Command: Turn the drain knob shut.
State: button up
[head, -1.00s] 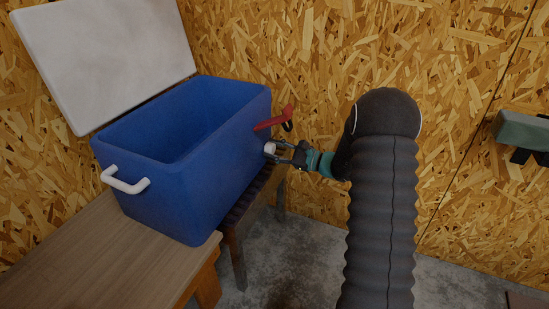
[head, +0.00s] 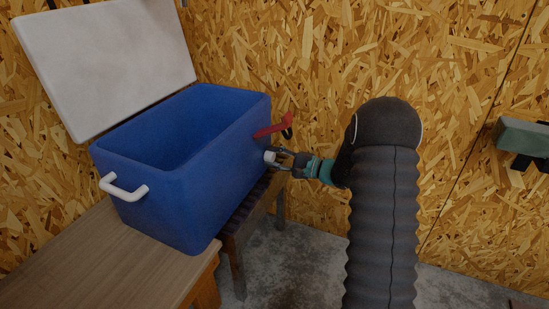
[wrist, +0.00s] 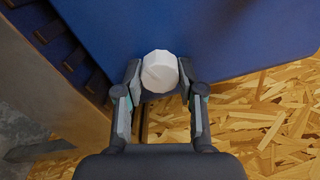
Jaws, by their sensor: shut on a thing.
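The drain knob is a white, faceted round knob (wrist: 160,72) low on the end wall of the blue cooler (head: 190,190). It also shows in the head view (head: 269,157), partly hidden by my fingers. A faint slanted line crosses its face in the wrist view. My gripper (wrist: 160,80) is shut on the knob, one finger on each side of it. In the head view my gripper (head: 279,160) reaches the knob from the right. The white lid of the cooler (head: 105,55) stands open, and the inside of the cooler looks empty.
A red latch (head: 272,127) with a dark loop sticks out just above my gripper. The cooler rests on a wooden bench (head: 120,262) and a dark slatted stand (head: 240,215). A chipboard wall (head: 330,50) stands behind. A green object (head: 522,136) is at the right.

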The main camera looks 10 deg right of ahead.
dwell(0.4)
jog(key=o, duration=1.1)
jog(key=shift+o, duration=0.2)
jog(key=v, duration=1.2)
